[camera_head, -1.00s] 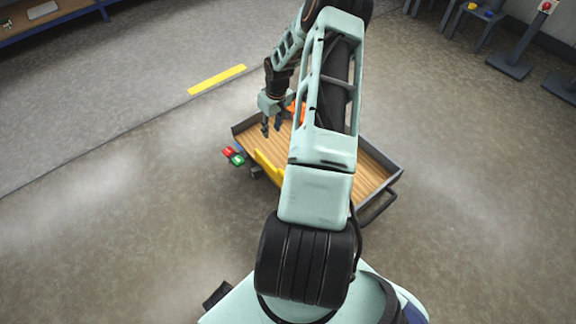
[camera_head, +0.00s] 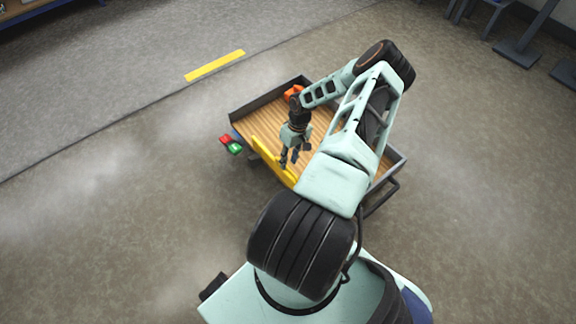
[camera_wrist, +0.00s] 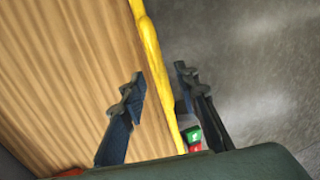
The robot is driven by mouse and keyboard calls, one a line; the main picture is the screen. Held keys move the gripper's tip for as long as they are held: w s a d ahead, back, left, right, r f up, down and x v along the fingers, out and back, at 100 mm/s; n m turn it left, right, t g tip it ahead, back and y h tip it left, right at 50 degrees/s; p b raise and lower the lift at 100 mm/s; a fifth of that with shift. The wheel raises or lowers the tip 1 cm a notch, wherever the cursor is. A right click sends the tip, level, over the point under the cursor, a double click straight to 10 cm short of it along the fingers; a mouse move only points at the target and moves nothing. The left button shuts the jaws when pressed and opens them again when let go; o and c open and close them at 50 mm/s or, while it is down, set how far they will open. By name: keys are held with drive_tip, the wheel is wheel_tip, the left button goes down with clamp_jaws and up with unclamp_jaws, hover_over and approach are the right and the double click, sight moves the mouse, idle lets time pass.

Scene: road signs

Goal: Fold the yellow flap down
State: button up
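The yellow flap (camera_head: 272,158) stands upright along the near left side of the wooden cart bed (camera_head: 265,112). My gripper (camera_head: 290,157) hangs above the bed close to the flap, with its fingers pointing down. In the wrist view the flap (camera_wrist: 157,80) runs lengthwise between the two fingers of my gripper (camera_wrist: 157,90). One finger is over the wood and the other over the floor side. The fingers are apart, and I see no contact with the flap.
A red button (camera_head: 225,140) and a green button (camera_head: 235,149) sit outside the cart's left corner. An orange object (camera_head: 293,92) lies at the bed's far end. Dark walls edge the bed. The floor around the cart is clear, with a yellow stripe (camera_head: 215,66) beyond.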

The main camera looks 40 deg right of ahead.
sight(287, 175)
drive_tip(key=shift+a+f, duration=0.2)
drive_tip(key=shift+f, duration=1.05)
clamp_jaws()
